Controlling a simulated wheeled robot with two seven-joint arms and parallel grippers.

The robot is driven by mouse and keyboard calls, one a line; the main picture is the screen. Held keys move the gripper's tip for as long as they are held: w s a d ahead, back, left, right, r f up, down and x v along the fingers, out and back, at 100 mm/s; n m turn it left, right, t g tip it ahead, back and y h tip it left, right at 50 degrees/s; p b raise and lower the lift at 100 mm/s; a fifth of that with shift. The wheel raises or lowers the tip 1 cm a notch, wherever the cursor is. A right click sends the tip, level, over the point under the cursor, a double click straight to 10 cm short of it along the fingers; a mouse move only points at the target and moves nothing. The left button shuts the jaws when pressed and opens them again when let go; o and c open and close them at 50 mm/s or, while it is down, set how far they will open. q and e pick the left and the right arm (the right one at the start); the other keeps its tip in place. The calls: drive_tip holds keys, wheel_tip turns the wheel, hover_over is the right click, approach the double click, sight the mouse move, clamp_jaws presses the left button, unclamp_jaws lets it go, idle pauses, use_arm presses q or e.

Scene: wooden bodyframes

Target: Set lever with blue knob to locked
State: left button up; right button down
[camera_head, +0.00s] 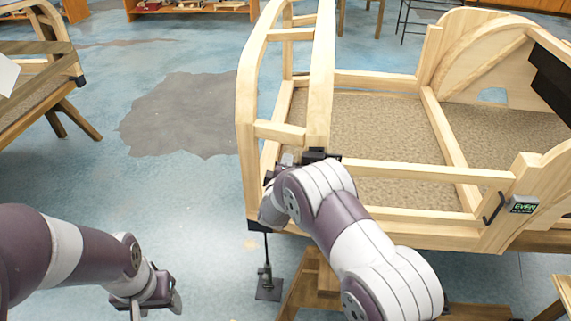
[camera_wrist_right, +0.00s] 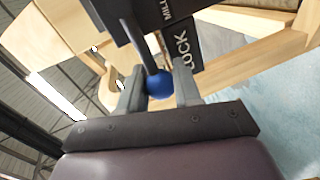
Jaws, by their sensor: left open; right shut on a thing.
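The blue knob (camera_wrist_right: 160,84) is at the end of a thin dark lever (camera_wrist_right: 143,45) in the right wrist view. The lever comes from a black block (camera_wrist_right: 158,15) on the wooden frame. My right gripper (camera_wrist_right: 160,92) is shut on the knob, one finger on each side. In the head view, my right gripper is at the lower front corner post of the wooden bodyframe (camera_head: 249,110), mostly hidden by my own arm. The knob cannot be made out there. My left gripper (camera_head: 150,305) is open and empty, low at the lower left, away from the frame.
A dark plate (camera_wrist_right: 185,50) with white letters, partly hidden, lies beside the lever. A metal support stand (camera_head: 268,285) is under the frame corner. Another wooden frame (camera_head: 40,90) stands at the left. The floor between the frames is clear.

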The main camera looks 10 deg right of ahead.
drive_tip(key=shift+s+f, duration=0.1)
drive_tip(key=shift+f, duration=0.1)
drive_tip(key=c, duration=0.9)
unclamp_jaws()
drive_tip(key=shift+o, duration=0.4)
drive_tip(key=shift+d, duration=0.1)
drive_tip(key=shift+r, duration=0.1)
drive_tip(key=shift+s+a, duration=0.2)
drive_tip(key=shift+s, duration=0.15)
drive_tip(key=b+v, duration=0.2)
drive_tip(key=v, duration=1)
drive_tip(key=shift+d, duration=0.1)
